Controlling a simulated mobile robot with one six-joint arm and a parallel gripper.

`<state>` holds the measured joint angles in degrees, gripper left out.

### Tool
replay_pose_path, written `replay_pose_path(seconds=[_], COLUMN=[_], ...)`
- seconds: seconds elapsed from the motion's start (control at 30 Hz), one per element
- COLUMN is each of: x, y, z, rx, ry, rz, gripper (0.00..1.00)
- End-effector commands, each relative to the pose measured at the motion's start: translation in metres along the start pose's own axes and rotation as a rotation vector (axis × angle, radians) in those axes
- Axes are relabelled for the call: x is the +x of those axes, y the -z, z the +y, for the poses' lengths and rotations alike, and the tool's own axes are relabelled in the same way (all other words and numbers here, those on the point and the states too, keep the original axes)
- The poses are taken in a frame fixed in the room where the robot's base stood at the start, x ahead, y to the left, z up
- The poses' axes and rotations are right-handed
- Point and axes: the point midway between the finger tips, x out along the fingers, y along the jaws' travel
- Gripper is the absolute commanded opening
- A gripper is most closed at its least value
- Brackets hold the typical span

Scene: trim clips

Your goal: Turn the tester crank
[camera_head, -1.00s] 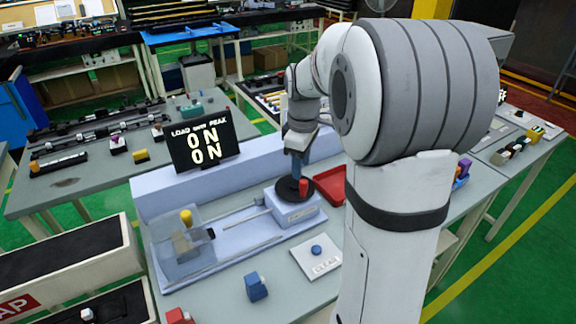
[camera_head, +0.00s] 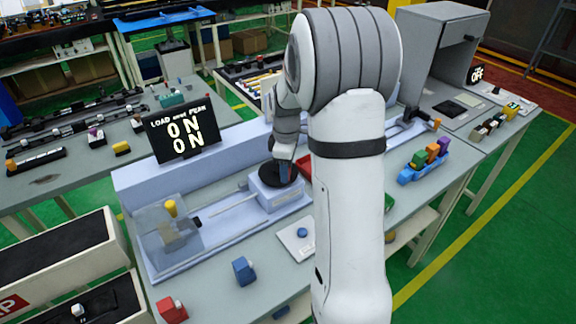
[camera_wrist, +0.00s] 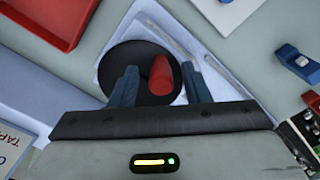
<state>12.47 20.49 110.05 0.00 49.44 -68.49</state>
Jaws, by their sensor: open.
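The tester crank is a black disc (camera_wrist: 128,58) with a red handle (camera_wrist: 161,76) standing on it. The disc also shows in the head view (camera_head: 268,175), on the pale block of the tester (camera_head: 282,195). My gripper (camera_wrist: 161,84) is over the disc, its blue fingers apart on either side of the red handle. In the head view my gripper (camera_head: 284,171) hides most of the handle. The tester display (camera_head: 181,129) reads 0 N on both lines.
A red tray (camera_wrist: 45,22) lies beside the tester. A clear guard (camera_head: 163,225) with a yellow knob covers the tester's left end. A plate with a blue button (camera_head: 302,232), a blue block (camera_head: 243,271) and a red block (camera_head: 171,310) are on the bench in front.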

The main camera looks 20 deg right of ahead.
Motion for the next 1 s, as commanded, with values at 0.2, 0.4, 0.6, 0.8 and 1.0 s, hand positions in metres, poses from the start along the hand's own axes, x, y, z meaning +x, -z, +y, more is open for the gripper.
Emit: replay_pose_path(seconds=[0.2, 0.4, 0.6, 0.8, 1.0], x=[0.0001, 0.0000, -0.0001, -0.0004, -0.0004], y=[0.0003, 0.0004, 0.0006, -0.0026, 0.0000], z=[-0.0002, -0.0003, -0.0001, 0.0021, 0.0004], rx=[0.000, -0.001, -0.001, 0.002, 0.027], ry=[0.000, 0.000, 0.000, -0.002, -0.003], rz=[0.000, 0.000, 0.000, 0.000, 0.001], gripper=[0.40, 0.23, 0.07, 0.00, 0.00])
